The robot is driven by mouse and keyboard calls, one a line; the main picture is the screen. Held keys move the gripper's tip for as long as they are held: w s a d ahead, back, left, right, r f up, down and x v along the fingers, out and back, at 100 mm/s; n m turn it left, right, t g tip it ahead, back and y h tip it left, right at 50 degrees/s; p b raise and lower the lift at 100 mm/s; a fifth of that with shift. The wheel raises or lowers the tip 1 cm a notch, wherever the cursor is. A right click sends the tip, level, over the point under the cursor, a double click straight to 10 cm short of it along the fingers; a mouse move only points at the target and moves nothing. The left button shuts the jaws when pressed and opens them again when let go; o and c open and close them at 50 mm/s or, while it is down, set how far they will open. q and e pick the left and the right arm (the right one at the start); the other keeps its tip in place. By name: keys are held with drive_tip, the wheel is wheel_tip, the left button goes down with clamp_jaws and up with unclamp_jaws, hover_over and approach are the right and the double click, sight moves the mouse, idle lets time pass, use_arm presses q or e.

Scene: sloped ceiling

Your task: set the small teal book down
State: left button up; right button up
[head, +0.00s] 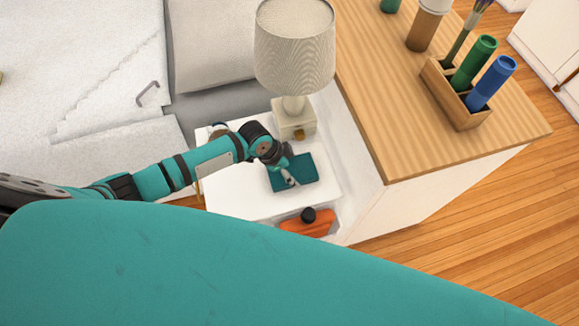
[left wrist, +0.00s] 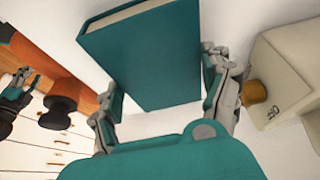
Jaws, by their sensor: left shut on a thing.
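The small teal book (head: 302,170) is at the white nightstand top (head: 235,192), in front of the lamp. It also shows large in the left wrist view (left wrist: 155,60), with its pale page edge toward the top. My left gripper (head: 289,178) is shut on the book, with one finger at each side of it in the left wrist view (left wrist: 163,95). I cannot tell whether the book touches the nightstand top.
A lamp (head: 294,50) with a square base stands behind the book. An orange object with a black knob (head: 308,224) is at the nightstand's front edge. A wooden-topped cabinet (head: 400,110) rises to the right, holding an organizer (head: 455,100). Bare nightstand top lies left of the book.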

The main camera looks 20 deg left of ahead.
use_arm(q)
drive_tip(key=shift+f, duration=0.1)
drive_tip(key=o, duration=1.2)
drive_tip(key=shift+p+v, duration=0.4)
drive_tip(key=shift+v, duration=5.75)
drive_tip(key=shift+d, duration=0.1)
